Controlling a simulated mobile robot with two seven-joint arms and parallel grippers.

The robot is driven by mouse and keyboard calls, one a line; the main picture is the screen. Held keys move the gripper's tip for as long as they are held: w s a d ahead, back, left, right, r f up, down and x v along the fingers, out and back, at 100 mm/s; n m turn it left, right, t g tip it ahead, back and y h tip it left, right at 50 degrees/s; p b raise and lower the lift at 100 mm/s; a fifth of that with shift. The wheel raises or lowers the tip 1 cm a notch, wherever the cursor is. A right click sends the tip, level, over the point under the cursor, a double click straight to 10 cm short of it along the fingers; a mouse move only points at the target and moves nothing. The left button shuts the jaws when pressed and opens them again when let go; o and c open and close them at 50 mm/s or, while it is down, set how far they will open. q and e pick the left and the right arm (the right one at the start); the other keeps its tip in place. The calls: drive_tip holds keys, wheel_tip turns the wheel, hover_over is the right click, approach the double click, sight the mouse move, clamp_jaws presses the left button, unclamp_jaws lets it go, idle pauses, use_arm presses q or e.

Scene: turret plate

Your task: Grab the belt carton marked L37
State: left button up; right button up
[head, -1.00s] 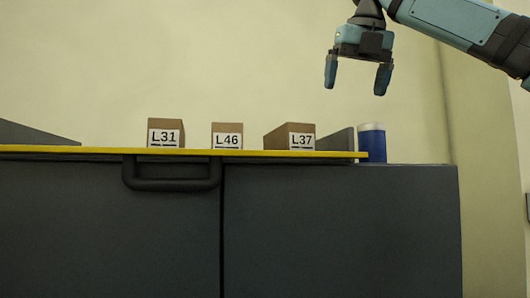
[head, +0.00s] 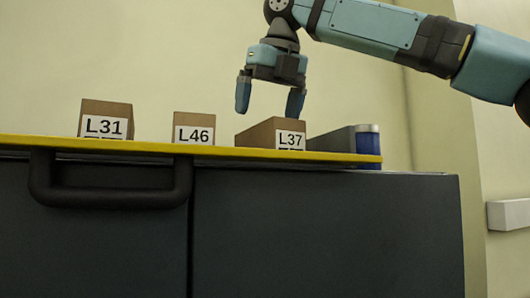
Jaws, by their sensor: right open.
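The belt carton marked L37 (head: 257,134) is a brown box with a white label. It sits at the right of a row of cartons on the yellow-edged plate (head: 230,152), turned so that its long side shows. My right gripper (head: 270,100) points down just above the L37 carton, with its blue fingers apart and nothing between them. In the picture the right fingertip comes close to the carton's top; I cannot tell whether they touch. My left gripper is not in view.
Cartons L46 (head: 194,126) and L31 (head: 106,119) stand to the left, with gaps between. A grey wedge-shaped piece (head: 332,141) and a blue cylinder with a white top (head: 368,148) are to the right. A dark handle (head: 110,200) hangs below the plate's edge on the dark cabinet (head: 320,225).

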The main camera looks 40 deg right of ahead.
sight(264, 137)
drive_tip(key=x, duration=0.6)
drive_tip(key=shift+w+d, duration=0.35)
drive_tip(key=shift+w, duration=0.05)
drive_tip(key=shift+s, duration=0.2)
drive_tip(key=c, duration=1.1)
drive_tip(key=shift+w, duration=0.1)
drive_tip(key=shift+c, duration=0.5)
drive_tip(key=shift+r, duration=0.2)
